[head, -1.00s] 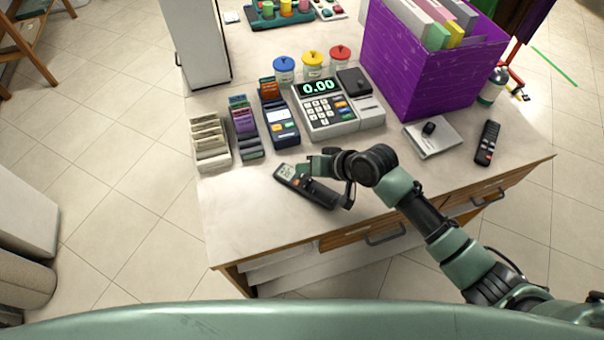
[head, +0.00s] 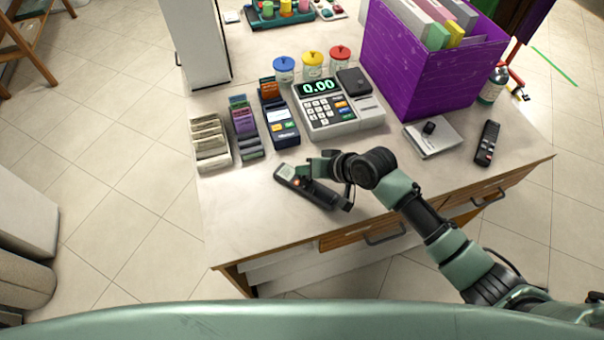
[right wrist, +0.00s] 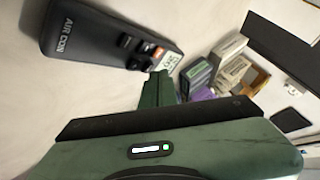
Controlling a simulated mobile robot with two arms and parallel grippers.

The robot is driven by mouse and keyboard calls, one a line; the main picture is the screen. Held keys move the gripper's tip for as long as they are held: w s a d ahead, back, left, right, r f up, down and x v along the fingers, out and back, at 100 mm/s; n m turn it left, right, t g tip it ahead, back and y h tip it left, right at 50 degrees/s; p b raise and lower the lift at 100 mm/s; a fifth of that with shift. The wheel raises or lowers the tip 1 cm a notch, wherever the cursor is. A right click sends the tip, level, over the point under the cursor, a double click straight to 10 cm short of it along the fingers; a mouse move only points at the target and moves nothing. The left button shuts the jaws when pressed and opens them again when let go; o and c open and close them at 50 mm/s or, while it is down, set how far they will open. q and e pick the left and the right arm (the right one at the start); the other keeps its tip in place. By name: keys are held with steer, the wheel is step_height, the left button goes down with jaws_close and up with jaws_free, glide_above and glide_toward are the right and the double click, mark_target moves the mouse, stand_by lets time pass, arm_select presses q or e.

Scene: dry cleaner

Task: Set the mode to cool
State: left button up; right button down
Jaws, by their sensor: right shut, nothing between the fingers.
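A dark air-conditioner remote (head: 308,189) lies on the counter near its front edge. In the right wrist view the remote (right wrist: 95,38) shows "AIR CON" lettering, several dark buttons, an orange button (right wrist: 158,52) and a small pale screen (right wrist: 168,63) whose text I cannot read clearly. My right gripper (head: 310,172) is shut and empty, just over the screen end of the remote. In the right wrist view its fingertips (right wrist: 160,80) are close beside the screen; I cannot tell whether they touch it. My left gripper is not in view.
A card terminal (head: 281,127), a cash register (head: 325,107) and card racks (head: 243,128) stand behind the remote. A purple bin (head: 425,65) and a second remote (head: 487,143) are to the right. The counter (head: 240,220) is clear at front left.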

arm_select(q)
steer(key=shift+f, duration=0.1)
arm_select(e)
steer(key=shift+f, duration=0.4)
stand_by(0.3)
steer(key=shift+r, duration=0.15)
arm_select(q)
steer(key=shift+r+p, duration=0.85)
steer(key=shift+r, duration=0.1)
arm_select(e)
steer(key=shift+r, duration=0.7)
